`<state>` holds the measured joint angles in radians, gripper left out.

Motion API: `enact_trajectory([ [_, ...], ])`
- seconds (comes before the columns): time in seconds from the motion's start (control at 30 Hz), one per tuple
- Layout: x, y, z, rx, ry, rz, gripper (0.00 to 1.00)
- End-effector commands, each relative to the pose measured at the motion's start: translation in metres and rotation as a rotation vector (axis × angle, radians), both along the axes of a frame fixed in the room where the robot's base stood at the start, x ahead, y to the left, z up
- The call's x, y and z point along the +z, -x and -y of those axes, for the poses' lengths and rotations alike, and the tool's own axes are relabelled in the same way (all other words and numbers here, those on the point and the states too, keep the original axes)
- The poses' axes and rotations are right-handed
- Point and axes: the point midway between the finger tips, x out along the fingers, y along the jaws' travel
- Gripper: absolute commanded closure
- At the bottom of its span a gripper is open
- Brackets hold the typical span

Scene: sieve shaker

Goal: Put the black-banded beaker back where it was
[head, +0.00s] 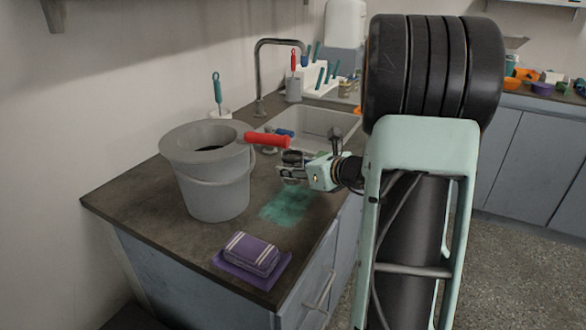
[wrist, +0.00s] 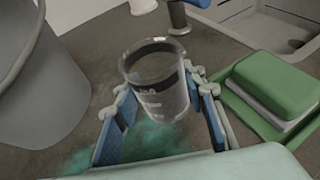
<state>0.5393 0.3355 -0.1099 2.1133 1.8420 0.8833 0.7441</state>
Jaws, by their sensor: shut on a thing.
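The black-banded beaker (wrist: 158,82) is clear glass with a dark band near its rim and pale print. It stands roughly upright between the blue-padded fingers of my gripper (wrist: 165,98), which is shut on it. In the head view the beaker (head: 292,159) shows small and dark at my gripper (head: 291,172), over the counter beside the sink, and is partly hidden. I cannot tell whether its base touches the counter. A teal-green stain (head: 288,204) lies on the counter just in front of it.
The sink (head: 318,122) is behind. A purple cloth (head: 252,254) lies at the front edge. A green block (wrist: 278,85) sits right of the beaker in the wrist view.

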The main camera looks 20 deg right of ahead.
Motion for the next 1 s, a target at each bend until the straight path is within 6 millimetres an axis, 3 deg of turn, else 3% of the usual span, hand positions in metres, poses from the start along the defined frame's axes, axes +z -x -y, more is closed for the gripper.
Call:
enact_trajectory([
  [0.07, -0.003, 0.000, 0.000, 0.000, 0.000, 0.000, 0.91],
  [0.1, -0.003, 0.000, 0.000, 0.000, 0.000, 0.000, 0.61],
  [0.27, -0.002, 0.000, 0.000, 0.000, 0.000, 0.000, 0.45],
  [0.63, 0.003, 0.001, 0.000, 0.000, 0.000, 0.000, 0.45],
  [1.0, 0.032, 0.067, 0.020, -0.004, 0.001, 0.000, 0.45],
])
